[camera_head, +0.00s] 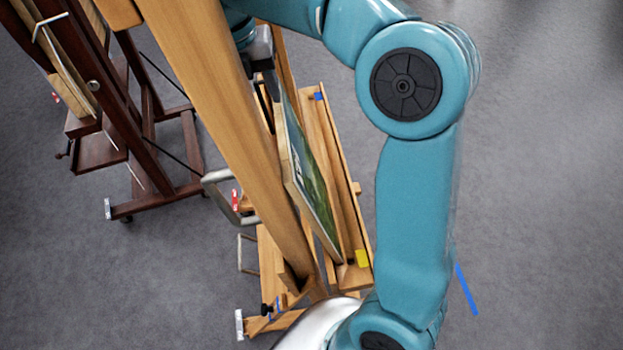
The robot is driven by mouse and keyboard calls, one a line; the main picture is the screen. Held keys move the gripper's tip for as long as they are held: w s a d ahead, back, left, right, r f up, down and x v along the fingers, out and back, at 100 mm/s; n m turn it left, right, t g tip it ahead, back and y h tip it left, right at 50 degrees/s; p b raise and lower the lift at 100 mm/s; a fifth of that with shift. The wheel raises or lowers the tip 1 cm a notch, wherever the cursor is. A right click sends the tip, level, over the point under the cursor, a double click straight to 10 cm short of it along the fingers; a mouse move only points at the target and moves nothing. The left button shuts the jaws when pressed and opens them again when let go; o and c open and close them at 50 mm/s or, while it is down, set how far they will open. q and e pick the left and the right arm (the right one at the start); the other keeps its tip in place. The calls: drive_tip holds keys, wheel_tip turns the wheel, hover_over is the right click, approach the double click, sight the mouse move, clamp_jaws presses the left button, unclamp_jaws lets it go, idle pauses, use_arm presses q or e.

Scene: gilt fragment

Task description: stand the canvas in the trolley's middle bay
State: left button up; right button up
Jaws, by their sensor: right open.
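A canvas (310,180) with a green and dark picture face and a pale edge stands on edge, tilted, among light wooden parts in the middle of the camera_head view. A long wooden rail (345,185) runs along its right side. This light wooden frame seems to be the trolley; I cannot tell which bay the canvas is in. My right gripper (267,84) is open at the canvas's upper end, partly hidden by a thick wooden post. I cannot tell whether it touches the canvas. My left gripper is out of view.
A dark wooden easel (150,140) stands at the left. Blue tape (466,290) lies on open grey floor at the right.

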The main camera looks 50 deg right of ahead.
sight(280, 109)
drive_tip(key=shift+s+d+f+n+g+h, duration=0.3)
drive_tip(key=shift+s+d+f+n+g, duration=0.45)
drive_tip(key=shift+s+d+f, duration=0.35)
drive_tip(key=p+x, duration=0.1)
drive_tip(key=x, duration=0.5)
drive_tip(key=shift+f, duration=0.25)
drive_tip(key=shift+w+a, duration=0.2)
drive_tip(key=shift+c, duration=1.2)
drive_tip(key=c, duration=0.5)
clamp_jaws()
